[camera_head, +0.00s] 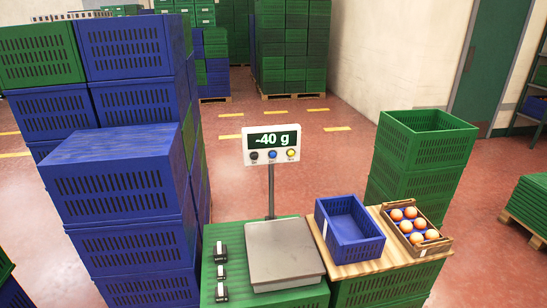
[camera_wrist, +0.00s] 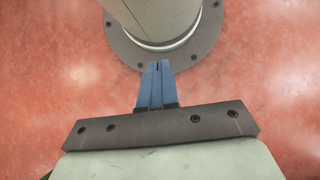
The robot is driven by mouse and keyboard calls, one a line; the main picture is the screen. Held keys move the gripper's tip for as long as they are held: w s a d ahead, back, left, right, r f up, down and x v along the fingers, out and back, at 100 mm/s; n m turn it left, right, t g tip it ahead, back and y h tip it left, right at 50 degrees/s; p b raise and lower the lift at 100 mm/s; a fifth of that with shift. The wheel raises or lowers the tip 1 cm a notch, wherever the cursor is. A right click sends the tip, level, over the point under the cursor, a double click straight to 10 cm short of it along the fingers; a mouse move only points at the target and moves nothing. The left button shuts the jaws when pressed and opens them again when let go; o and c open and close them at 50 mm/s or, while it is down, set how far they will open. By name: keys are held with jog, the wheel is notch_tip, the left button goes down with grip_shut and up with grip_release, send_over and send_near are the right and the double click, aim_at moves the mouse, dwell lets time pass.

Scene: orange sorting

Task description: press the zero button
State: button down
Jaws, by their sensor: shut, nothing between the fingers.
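The scale's display head (camera_head: 271,144) stands on a post behind the weighing plate and reads -40 g. Under the screen sit a dark button (camera_head: 254,156), a blue button (camera_head: 273,155) and a yellow button (camera_head: 291,153); their labels are too small to read. The bare metal weighing plate (camera_head: 285,252) rests on a green crate stack. My gripper (camera_wrist: 158,66) shows only in the wrist view, its blue fingers shut and empty above the red floor. It is away from the scale; no button shows in that view.
Three small dark-and-white objects (camera_head: 221,252) stand left of the plate. Right of it, a wooden board (camera_head: 358,264) bears an empty blue crate (camera_head: 349,243) and a wooden box (camera_head: 429,249) of oranges. Tall blue crates (camera_head: 130,190) rise at left, green crates (camera_head: 415,170) at right.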

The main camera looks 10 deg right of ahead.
dwell(0.4)
jog(key=w+d+r+t, duration=0.1)
jog(key=w+r+t, duration=0.1)
jog(key=w+r, duration=0.75)
jog(key=w+d+r+m+t, duration=0.1)
jog(key=w+d+r+t, duration=0.2)
jog(key=w, duration=1.2)
jog(key=w+r+t, duration=0.2)
jog(key=w+r, duration=0.5)
jog(key=w, duration=0.5)
jog(key=w+r+m+t+y, duration=0.2)
jog(key=w+r+m+t, duration=0.2)
jog(key=w+r, duration=1)
jog(key=w+a+r+m+t+y, duration=0.1)
jog(key=w+r+m+t, duration=0.3)
jog(key=w+r, duration=1.1)
jog(key=shift+a+r+m+t+y, duration=0.3)
jog(key=shift+r+m, duration=0.7)
jog(key=shift+r, duration=1.6)
jog(key=shift+w+d, duration=0.15)
